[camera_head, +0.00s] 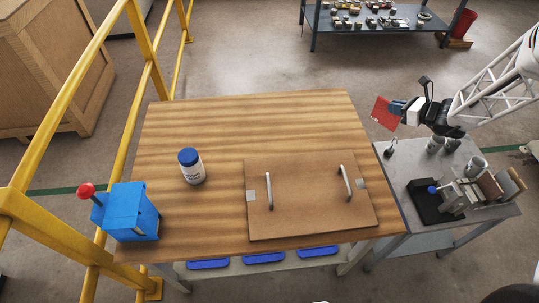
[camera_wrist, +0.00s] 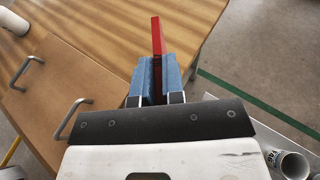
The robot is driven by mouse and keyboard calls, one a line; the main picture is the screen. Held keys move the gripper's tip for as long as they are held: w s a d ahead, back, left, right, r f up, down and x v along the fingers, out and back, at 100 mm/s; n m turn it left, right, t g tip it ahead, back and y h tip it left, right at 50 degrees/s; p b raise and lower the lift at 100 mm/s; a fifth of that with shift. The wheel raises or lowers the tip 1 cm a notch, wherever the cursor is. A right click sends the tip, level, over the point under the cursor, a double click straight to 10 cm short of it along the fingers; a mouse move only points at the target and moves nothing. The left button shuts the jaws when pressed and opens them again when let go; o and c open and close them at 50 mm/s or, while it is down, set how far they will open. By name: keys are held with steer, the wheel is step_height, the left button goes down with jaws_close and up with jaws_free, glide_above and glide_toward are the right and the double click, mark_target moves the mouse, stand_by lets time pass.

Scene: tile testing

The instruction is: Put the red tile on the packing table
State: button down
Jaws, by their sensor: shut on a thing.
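The tile looks apart from the tabletop.
A brown board with two handles (camera_head: 310,205) lies on the table's front right. A white bottle with a blue lid (camera_head: 192,168) and a blue box with a red knob (camera_head: 130,212) stand left. A grey side table (camera_head: 455,160) holds equipment. The table's back is clear.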

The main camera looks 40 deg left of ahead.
steer(key=s+a+n+g, duration=0.6)
steer(key=s+a+g, duration=0.1)
steer(key=s+a, duration=1.85)
steer(key=shift+h, duration=0.3)
steer(key=f, duration=0.1)
steer(key=s+f, duration=0.1)
steer(key=f, duration=0.1)
steer(key=d+f, duration=0.1)
steer(key=f, duration=0.1)
steer(key=shift+s, duration=0.4)
steer(key=w+a+f, duration=0.1)
steer(key=w+a, duration=0.9)
steer(key=a, duration=0.1)
steer(key=shift+f, duration=0.25)
steer(key=shift+a, duration=0.15)
